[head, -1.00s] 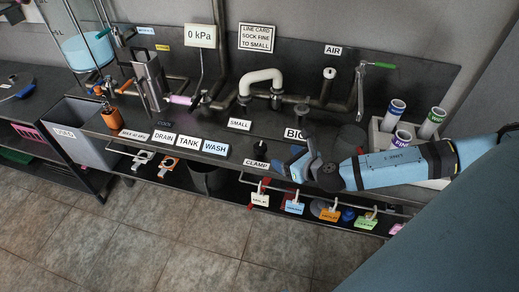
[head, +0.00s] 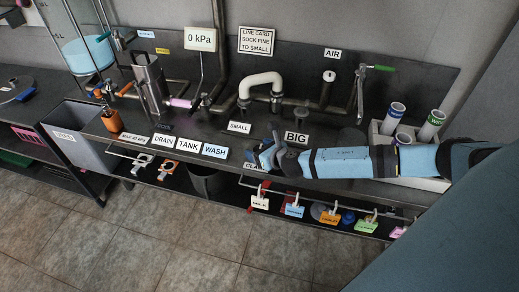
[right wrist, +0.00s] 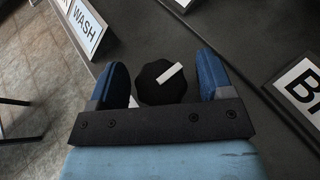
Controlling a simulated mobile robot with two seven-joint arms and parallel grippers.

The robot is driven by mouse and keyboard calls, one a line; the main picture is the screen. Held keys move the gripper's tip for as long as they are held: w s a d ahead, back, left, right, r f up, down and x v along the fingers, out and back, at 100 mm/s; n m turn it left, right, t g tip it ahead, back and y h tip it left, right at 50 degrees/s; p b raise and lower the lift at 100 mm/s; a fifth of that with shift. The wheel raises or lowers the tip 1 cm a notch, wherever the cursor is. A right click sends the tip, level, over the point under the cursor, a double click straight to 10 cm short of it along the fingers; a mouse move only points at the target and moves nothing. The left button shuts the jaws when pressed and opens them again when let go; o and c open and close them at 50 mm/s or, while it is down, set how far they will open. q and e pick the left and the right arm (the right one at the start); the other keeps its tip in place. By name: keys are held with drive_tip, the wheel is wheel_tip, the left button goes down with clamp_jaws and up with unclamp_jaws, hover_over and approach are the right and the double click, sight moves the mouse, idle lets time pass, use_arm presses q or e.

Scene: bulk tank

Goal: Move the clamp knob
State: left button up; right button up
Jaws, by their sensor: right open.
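The clamp knob (right wrist: 162,82) is a black, many-sided knob with a white pointer mark, seen in the right wrist view. My right gripper (right wrist: 160,85) is open, with one blue finger on each side of the knob. In the head view my right gripper (head: 272,153) hides the knob and covers most of the CLAMP label (head: 252,166) at the bench's front edge. My left gripper does not show.
The WASH label (head: 214,151) stands left of the gripper and the BIG label (head: 296,138) just behind it. A white pipe bend (head: 262,80) rises behind. Tagged hooks hang from a rail below the bench, including an orange tag (head: 330,215). White tubes (head: 431,125) stand at right.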

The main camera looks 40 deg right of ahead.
drive_tip(key=c, duration=0.9)
drive_tip(key=shift+c, duration=0.2)
drive_tip(key=shift+r, duration=0.1)
